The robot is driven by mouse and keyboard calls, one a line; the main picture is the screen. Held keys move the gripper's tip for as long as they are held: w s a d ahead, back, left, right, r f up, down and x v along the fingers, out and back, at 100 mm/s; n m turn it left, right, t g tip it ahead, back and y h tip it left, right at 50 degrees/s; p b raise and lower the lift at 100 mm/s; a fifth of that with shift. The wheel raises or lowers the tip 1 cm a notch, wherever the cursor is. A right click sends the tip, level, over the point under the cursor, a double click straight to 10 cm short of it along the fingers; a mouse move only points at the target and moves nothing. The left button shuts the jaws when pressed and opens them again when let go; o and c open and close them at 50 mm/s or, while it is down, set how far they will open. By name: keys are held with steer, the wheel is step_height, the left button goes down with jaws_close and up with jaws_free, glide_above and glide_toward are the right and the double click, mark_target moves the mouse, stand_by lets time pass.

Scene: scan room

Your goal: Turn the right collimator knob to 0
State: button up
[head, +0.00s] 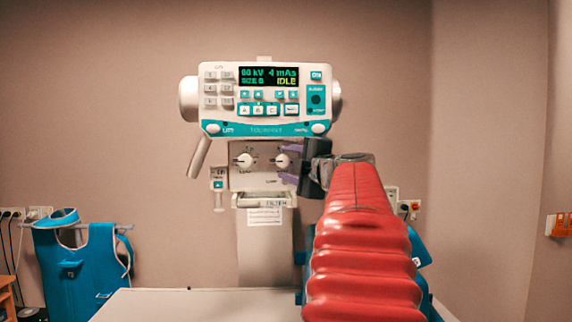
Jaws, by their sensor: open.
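The right collimator knob (282,160) is a round white knob on the pale panel (261,182) below the control console. Its pointer direction and scale marks are too small to read. The left knob (244,160) is a similar white knob beside it. My gripper (284,163) comes in from the right on my red arm. Its purple fingers are apart, one above and one below the right knob's level. I cannot tell whether they touch the knob or how far in front of it they are.
The console (265,100) above has buttons and a lit display reading IDLE. A tilted lever (199,157) and a small hanging handset (218,190) are left of the panel. A pale table (190,305) lies in front. Blue aprons (78,262) hang at the left wall.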

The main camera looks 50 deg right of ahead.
steer(key=v, duration=1.2)
steer(key=shift+s, duration=0.15)
